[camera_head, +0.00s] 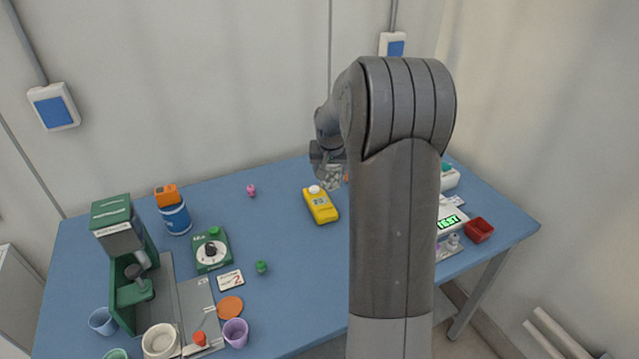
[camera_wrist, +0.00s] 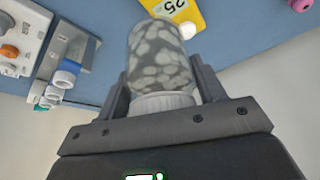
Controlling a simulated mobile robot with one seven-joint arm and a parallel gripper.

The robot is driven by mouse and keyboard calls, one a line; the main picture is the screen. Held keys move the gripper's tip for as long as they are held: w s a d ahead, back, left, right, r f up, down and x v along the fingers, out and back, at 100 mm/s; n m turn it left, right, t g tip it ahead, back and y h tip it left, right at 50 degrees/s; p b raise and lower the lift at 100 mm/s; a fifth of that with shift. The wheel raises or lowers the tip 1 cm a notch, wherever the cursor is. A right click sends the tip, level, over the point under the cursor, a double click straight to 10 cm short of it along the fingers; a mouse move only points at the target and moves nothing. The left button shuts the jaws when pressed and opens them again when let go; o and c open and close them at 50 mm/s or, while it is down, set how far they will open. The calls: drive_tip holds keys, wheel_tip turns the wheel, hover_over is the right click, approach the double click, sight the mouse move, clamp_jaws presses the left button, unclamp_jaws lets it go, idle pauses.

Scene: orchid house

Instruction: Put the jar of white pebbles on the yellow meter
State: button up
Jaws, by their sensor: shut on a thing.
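The jar of white pebbles (camera_wrist: 160,62) is clear with a white lid and fills the middle of the wrist view. My gripper (camera_wrist: 160,95) is shut on it near the lid end. In the head view the jar (camera_head: 332,177) shows just below my gripper (camera_head: 326,160), partly hidden by my arm. The yellow meter (camera_head: 321,206) lies on the blue table with a white knob at its far end, close to the jar on the near side.
The blue table (camera_head: 290,260) has free room left of the meter. A green timer (camera_head: 211,250), a blue tin (camera_head: 176,218) and a green machine (camera_head: 120,250) stand at left.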

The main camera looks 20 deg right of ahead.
drive_tip(key=shift+w+a+f, duration=0.95)
drive_tip(key=shift+w+a, duration=0.1)
drive_tip(key=shift+w, duration=0.15)
drive_tip(key=shift+f, duration=2.05)
drive_tip(key=shift+f, duration=0.25)
drive_tip(key=o, duration=1.3)
drive_tip(key=shift+f, duration=0.1)
drive_tip(key=shift+c, duration=0.2)
